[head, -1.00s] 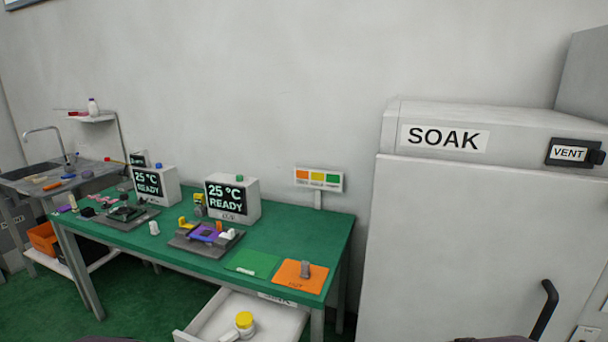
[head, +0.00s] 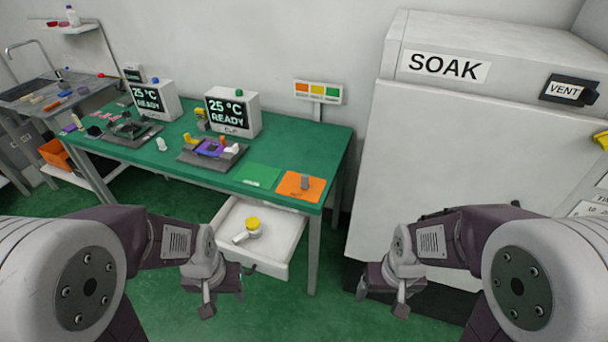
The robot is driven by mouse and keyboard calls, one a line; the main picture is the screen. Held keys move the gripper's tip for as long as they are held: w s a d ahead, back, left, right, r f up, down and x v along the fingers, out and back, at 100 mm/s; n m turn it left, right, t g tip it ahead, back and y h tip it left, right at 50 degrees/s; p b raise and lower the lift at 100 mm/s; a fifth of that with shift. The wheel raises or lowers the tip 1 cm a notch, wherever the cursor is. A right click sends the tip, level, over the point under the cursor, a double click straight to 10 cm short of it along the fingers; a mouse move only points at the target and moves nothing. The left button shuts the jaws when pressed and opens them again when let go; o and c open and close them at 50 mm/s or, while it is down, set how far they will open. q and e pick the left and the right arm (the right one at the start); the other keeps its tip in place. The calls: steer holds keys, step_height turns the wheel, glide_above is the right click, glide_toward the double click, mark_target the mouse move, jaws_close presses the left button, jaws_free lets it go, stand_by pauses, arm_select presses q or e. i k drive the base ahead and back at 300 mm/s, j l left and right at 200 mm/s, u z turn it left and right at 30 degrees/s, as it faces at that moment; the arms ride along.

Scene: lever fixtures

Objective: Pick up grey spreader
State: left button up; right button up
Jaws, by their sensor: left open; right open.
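A small grey piece (head: 305,183) stands upright on an orange mat (head: 290,191) at the right front of the green table; it may be the grey spreader, but its shape is too small to be sure. My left gripper (head: 224,297) is open and empty, low in front of the open drawer. My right gripper (head: 381,299) is open and empty, low in front of the SOAK cabinet. Both grippers are well apart from the grey piece.
The green table (head: 262,149) bears two display boxes, fixtures and a green mat (head: 256,175). Below its right end, an open drawer (head: 287,240) holds a yellow-lidded jar (head: 253,225) and a white item. The large SOAK cabinet (head: 430,145) stands at right.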

mark_target(305, 177)
steer(key=i+j+z, duration=0.65)
steer(key=i+j, duration=0.15)
steer(key=j, duration=0.3)
